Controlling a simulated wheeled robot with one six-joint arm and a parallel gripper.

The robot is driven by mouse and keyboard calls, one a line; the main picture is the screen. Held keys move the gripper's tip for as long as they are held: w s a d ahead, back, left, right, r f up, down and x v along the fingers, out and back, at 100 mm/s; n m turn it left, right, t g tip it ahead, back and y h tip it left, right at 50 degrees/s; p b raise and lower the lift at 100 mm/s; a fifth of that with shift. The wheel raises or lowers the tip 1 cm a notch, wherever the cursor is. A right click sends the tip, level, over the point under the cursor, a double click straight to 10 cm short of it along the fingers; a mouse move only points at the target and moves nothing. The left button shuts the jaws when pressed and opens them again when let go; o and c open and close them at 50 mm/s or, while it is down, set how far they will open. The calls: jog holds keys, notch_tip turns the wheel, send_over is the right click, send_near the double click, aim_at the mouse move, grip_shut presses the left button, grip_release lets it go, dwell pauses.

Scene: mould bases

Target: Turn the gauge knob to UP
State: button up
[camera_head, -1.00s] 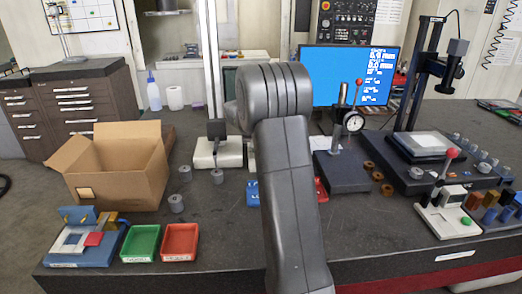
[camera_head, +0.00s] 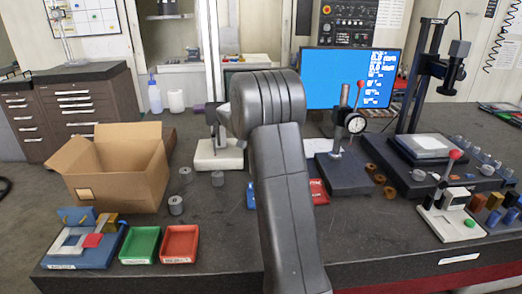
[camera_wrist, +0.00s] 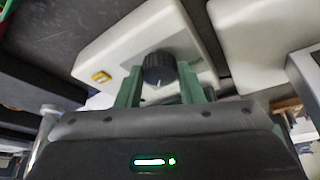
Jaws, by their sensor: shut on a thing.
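In the wrist view a round black knob (camera_wrist: 159,68) with a short white mark stands out from a cream-white box (camera_wrist: 125,45). The mark points toward the bottom of the picture. The green fingers of my gripper (camera_wrist: 159,75) stand on both sides of the knob and are shut on it. Any lettering around the knob is hidden or too small to read. In the head view my arm hides the gripper and the knob. A round dial gauge (camera_head: 355,124) stands on a dark base to the right of my arm.
A yellow button (camera_wrist: 102,77) sits on the white box near the left finger. A white-based device (camera_head: 218,157) stands left of my arm. An open cardboard box (camera_head: 118,172), a green tray (camera_head: 139,261) and a red tray (camera_head: 179,260) are further left. A monitor (camera_head: 335,75) stands behind.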

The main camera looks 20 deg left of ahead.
jog(key=o, duration=1)
jog(key=v, duration=1.4)
jog(key=shift+b, duration=0.45)
jog(key=shift+w+f, duration=0.1)
jog(key=p+x, duration=0.1)
jog(key=x, duration=1.2)
jog(key=shift+w+f, duration=0.1)
jog(key=shift+f, duration=0.3)
